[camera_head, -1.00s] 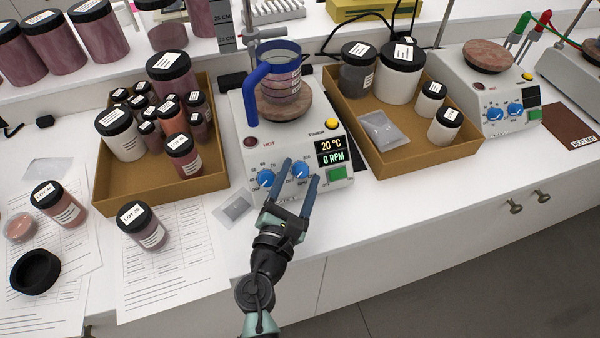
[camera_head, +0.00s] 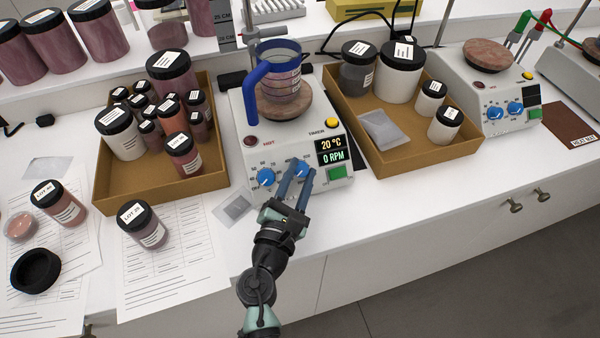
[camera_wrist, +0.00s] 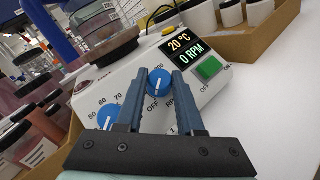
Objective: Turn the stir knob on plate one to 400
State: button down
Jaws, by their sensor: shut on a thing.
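The nearer hot plate (camera_head: 268,145) stands on the white bench, its display (camera_head: 330,151) reading 20 °C and 0 RPM. Its right-hand blue knob, the stir knob (camera_wrist: 159,82), sits between my fingertips in the wrist view, its white pointer aimed down towards OFF. My gripper (camera_head: 298,173) reaches the plate's front panel and is shut on this knob. The left blue knob (camera_head: 265,177) is free, with numbers around it. A green switch (camera_head: 337,173) lies just right of my fingers. A blue-handled glass beaker (camera_head: 283,80) stands on the plate's round top.
A cardboard tray of jars (camera_head: 160,200) stands left of the plate and another tray (camera_head: 425,150) stands right. A second hot plate (camera_head: 480,90) is further right. Papers and loose jars (camera_head: 143,226) lie at the left front. A small packet (camera_head: 233,208) lies near my gripper.

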jog(key=m+g+h+p, duration=0.1)
jog(key=m, duration=0.1)
jog(key=m+g+h+p, duration=0.1)
jog(key=m+g+p, duration=0.1)
jog(key=shift+w+a+r+m+h+p, duration=0.1)
jog(key=shift+a+r+m+h+p, duration=0.1)
jog(key=shift+r+m+h+p, duration=0.15)
jog(key=m+g+p, duration=0.1)
jog(key=m+g, duration=0.1)
jog(key=m+g+h+p, duration=0.1)
jog(key=m+g, duration=0.1)
jog(key=shift+w+r+m+h+p, duration=0.1)
jog(key=shift+r+m+h+p, duration=0.05)
jog(key=shift+m+h+p, duration=0.15)
jog(key=m+g+p, duration=0.2)
jog(key=m+g, duration=0.1)
jog(key=g, duration=0.1)
jog(key=shift+w+m, duration=0.15)
jog(key=shift+m, duration=0.2)
jog(key=shift+w+m+g+y+p, duration=0.1)
jog(key=shift+m+g+y+p, duration=0.3)
jog(key=shift+m+g+y, duration=0.75)
jog(key=shift+m+g, duration=0.25)
jog(key=shift+m, duration=0.1)
jog(key=c, duration=0.5)
grip_release()
